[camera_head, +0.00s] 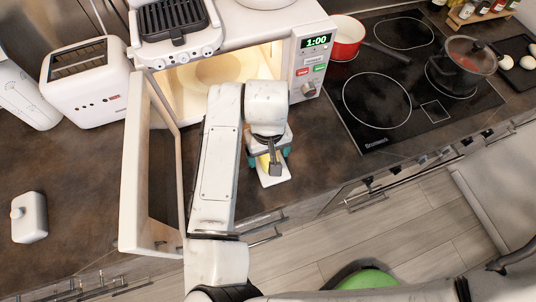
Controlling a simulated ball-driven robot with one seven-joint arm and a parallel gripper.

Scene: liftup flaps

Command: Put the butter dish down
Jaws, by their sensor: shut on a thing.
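The white butter dish (275,182) is a small flat plate with a bit of yellow showing on it. It is in front of the open microwave, near the front edge of the counter. My gripper (269,158) is over the dish and shut on it; my own wrist hides much of the grip. I cannot tell whether the dish touches the counter. A white lidded-looking piece with a round knob (29,217), like a butter dish cover, sits apart on the counter at far left.
The microwave (306,72) is open and lit, its door (150,170) swung forward left of my arm. A toaster (84,80) stands left. The cooktop (400,95) at right holds a red pot (345,36) and a lidded pot (462,65). Bare counter (75,165) shows left of the door.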

